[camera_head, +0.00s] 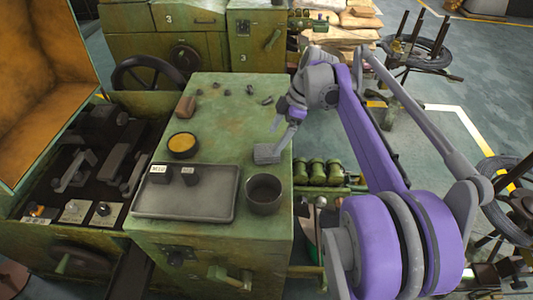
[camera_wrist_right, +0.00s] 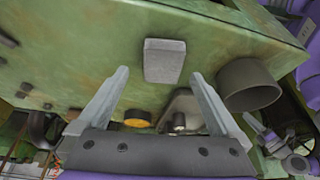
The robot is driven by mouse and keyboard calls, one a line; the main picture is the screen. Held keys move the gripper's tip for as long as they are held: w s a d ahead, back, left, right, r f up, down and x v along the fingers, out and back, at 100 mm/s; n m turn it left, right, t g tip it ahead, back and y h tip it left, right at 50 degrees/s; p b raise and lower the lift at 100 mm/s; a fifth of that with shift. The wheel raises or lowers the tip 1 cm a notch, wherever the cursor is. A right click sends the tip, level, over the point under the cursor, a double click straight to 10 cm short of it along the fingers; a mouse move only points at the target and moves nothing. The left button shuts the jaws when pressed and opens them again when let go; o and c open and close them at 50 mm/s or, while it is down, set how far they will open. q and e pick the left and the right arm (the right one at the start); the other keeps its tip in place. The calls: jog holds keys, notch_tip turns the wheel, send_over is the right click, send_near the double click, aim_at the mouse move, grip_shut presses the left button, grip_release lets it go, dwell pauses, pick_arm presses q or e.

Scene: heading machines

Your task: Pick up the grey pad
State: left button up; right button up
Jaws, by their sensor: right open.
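The grey pad (camera_head: 267,153) lies on the green machine top, near its right edge. In the right wrist view the grey pad (camera_wrist_right: 164,60) is a pale rectangular block lying flat. My right gripper (camera_head: 284,138) is open and empty, just behind and to the right of the pad in the head view. In the right wrist view the two fingers of my right gripper (camera_wrist_right: 158,74) are spread wide, and the pad shows ahead of the tips, between their lines. I cannot tell the exact gap to the pad.
A dark cup (camera_head: 264,205) stands in front of the pad. A grey tray (camera_head: 185,210) with an M10 marker and a dark block lies to its left. The top between dish and pad is clear.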

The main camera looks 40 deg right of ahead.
aim_at(268, 150)
jog(key=x, duration=0.5)
jog(key=shift+a, duration=0.25)
jog(key=shift+s, duration=0.1)
jog(key=c, duration=1.3)
